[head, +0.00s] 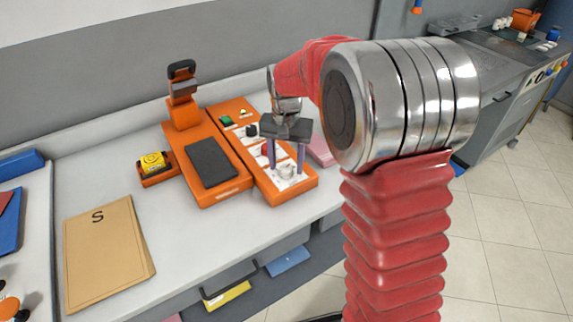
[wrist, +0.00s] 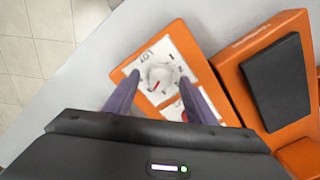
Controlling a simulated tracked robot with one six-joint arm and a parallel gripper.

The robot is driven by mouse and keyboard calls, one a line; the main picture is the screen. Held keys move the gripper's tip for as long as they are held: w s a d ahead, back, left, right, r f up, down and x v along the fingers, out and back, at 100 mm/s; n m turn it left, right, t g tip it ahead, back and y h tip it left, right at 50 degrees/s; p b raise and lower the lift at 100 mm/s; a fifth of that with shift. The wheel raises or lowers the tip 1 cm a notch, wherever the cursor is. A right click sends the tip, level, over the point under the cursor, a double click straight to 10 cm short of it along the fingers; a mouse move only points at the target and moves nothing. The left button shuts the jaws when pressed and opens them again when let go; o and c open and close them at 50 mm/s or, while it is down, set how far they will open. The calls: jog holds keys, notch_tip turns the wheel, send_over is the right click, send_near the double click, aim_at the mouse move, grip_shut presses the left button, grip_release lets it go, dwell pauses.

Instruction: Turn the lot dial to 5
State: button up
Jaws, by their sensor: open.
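The lot dial (wrist: 160,78) is a pale round knob with a red mark on a white plate lettered LOT, at the near end of an orange control panel. In the head view the lot dial (head: 286,170) sits at the panel's front end. My gripper (head: 287,170) points down over that end with its two purple-grey fingers apart. In the wrist view the fingers of my gripper (wrist: 158,88) stand on either side of the dial, with a gap to it. I cannot tell how high the fingertips are. The number at the dial's mark is too small to read.
The orange panel (head: 308,184) also carries a red knob (head: 267,149), a black knob (head: 251,130) and a green switch (head: 226,120). An orange press with a dark pad (head: 211,162) stands to its left. A yellow-topped button box (head: 153,162) and a tan board marked S (head: 104,250) lie further left.

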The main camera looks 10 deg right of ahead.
aim_at(286, 166)
notch_tip(286, 166, up, 13)
jog(key=shift+f, duration=0.15)
dwell(0.7)
jog(key=s+n+t, duration=0.5)
jog(key=s, duration=2.1)
jog(key=shift+s+d+t, duration=0.15)
jog(key=shift+s+t, duration=0.15)
jog(key=shift+s, duration=0.05)
